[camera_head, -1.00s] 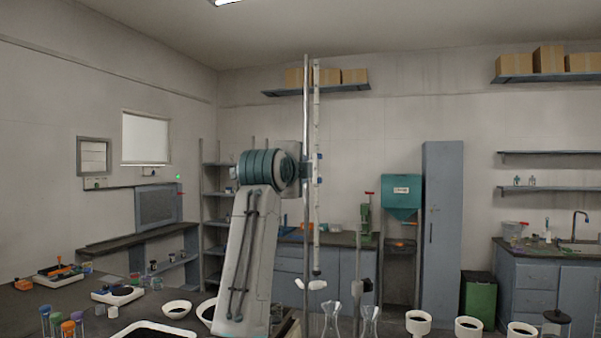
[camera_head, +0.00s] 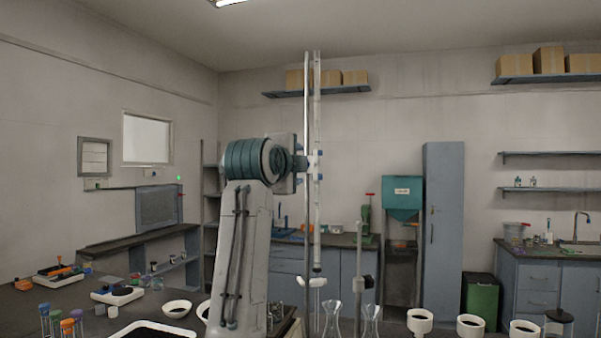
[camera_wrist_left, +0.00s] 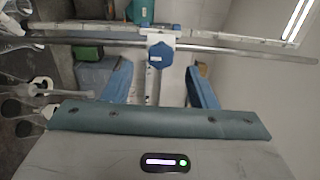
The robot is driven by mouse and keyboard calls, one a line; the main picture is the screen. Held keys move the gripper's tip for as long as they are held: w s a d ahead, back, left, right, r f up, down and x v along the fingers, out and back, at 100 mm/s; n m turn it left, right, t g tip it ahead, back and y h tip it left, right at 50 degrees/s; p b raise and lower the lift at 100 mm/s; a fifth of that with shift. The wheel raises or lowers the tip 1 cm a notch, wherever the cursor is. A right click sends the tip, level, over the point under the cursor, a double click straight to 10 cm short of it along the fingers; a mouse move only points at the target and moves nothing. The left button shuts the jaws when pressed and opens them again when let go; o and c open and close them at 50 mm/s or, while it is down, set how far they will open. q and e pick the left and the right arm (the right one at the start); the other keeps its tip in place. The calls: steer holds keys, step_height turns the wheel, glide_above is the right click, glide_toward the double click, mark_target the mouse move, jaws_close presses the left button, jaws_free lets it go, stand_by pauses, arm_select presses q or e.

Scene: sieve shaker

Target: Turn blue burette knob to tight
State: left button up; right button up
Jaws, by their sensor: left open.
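The burette (camera_head: 317,215) stands upright beside a tall metal rod (camera_head: 307,100) in the head view. A clamp holds it to the rod at mid height. In the left wrist view the blue knob (camera_wrist_left: 160,54) sits on a white clamp piece (camera_wrist_left: 158,36) by the metal rod, which runs across the picture. My left gripper (camera_head: 300,166) is just left of the rod. In the wrist view its blue fingers (camera_wrist_left: 152,82) are wide apart, with the knob between and beyond them, touching neither. My right gripper is not in view.
Glass flasks (camera_head: 332,318) and white bowls (camera_head: 420,321) stand low near the burette. A second short stand (camera_head: 359,255) is to its right. Tubes with coloured caps (camera_head: 62,325) are at the lower left. Air right of the burette is free.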

arm_select(q)
steer(key=b+v, duration=0.2)
steer(key=v, duration=0.4)
steer(key=shift+s, duration=0.3)
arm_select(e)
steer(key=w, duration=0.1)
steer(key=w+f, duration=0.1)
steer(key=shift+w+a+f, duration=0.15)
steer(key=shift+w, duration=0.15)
arm_select(q)
steer(key=shift+a, duration=0.1)
